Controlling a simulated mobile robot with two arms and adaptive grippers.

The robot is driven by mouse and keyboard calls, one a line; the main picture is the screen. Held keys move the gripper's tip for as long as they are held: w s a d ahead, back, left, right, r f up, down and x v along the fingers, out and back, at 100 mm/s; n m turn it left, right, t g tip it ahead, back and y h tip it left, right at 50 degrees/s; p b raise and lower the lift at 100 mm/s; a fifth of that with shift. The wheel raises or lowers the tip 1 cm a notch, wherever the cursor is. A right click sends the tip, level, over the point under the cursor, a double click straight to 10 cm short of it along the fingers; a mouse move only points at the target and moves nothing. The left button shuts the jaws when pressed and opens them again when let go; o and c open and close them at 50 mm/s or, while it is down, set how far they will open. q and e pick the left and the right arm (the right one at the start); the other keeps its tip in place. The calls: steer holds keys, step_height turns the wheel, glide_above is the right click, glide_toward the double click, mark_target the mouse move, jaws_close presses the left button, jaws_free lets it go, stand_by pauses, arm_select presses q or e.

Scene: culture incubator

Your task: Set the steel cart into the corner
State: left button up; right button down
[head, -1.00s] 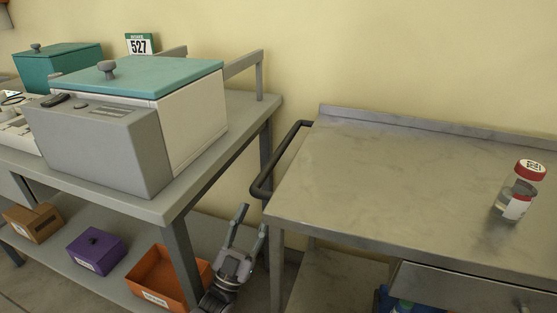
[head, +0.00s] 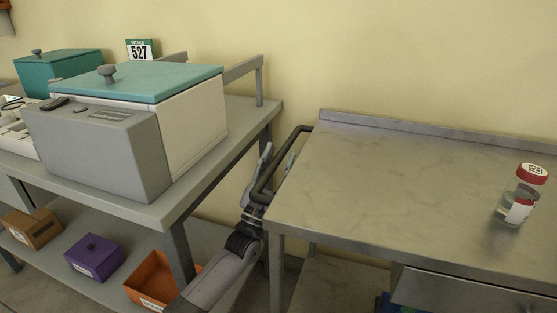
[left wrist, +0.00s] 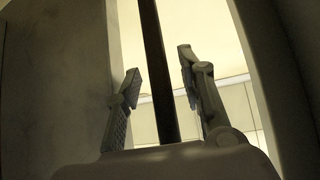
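My left gripper (head: 278,160) is at the handle, coming from below, with one finger on either side of the bar. In the left wrist view the dark handle bar (left wrist: 158,70) runs between the open fingers (left wrist: 160,80), with gaps on both sides. My right gripper is not in view.
A jar with a red lid (head: 531,174) stands on the cart's right. A grey bench (head: 150,212) with a teal-lidded machine (head: 100,135) is at left, a narrow gap from the cart. Purple (head: 94,258) and orange (head: 150,280) bins sit on its lower shelf.

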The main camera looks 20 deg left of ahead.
arm_select(q)
jaws_close()
stand_by(0.5)
stand_by(0.4)
